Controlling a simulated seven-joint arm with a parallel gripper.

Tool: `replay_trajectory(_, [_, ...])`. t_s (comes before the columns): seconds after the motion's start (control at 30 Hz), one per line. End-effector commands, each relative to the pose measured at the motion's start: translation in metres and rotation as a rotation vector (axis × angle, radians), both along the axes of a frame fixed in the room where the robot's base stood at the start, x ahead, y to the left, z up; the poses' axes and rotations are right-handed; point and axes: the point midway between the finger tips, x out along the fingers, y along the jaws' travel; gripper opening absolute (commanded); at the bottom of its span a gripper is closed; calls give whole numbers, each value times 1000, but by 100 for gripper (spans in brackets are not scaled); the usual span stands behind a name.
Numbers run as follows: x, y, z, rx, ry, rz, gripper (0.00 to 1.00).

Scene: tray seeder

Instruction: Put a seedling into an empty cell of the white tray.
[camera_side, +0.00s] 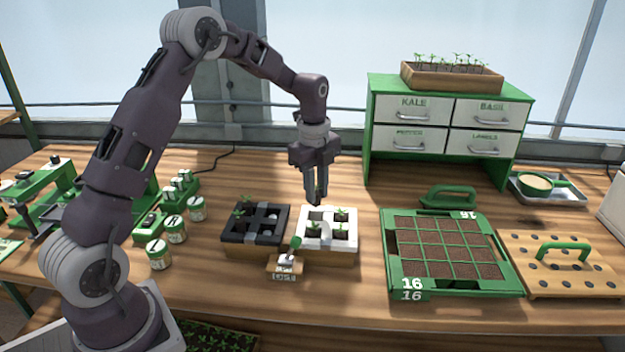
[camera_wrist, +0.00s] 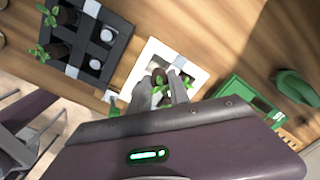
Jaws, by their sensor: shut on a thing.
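The white tray (camera_side: 351,243) stands mid-bench on a wooden base, with small green seedlings (camera_side: 341,232) in some of its cells. My gripper (camera_side: 316,199) points down over the back left part of this tray, its fingers shut on a seedling (camera_wrist: 165,91).
A small label stand with a green-handled tool (camera_side: 286,265) sits before the two trays. A green seed tray (camera_side: 390,270) marked 16 lies to the right. A green drawer cabinet (camera_side: 445,82) stands behind. Jars (camera_side: 160,256) stand at left. Some bare bench lies behind the trays.

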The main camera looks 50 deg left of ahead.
Motion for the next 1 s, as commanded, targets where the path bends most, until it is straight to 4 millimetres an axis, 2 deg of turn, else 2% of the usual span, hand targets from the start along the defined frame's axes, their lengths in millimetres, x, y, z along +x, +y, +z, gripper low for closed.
replay_trajectory(0.4, [-1, 0, -39, 0, 2, -1, 0])
replay_trajectory(0.83, [0, 0, -46, 0, 0, -1, 0])
replay_trajectory(0.87, [0, 0, -46, 0, 0, -1, 27])
replay_trajectory(0.97, [0, 0, -46, 0, 0, -1, 46])
replay_trajectory(1.0, [0, 0, -46, 0, 0, -1, 48])
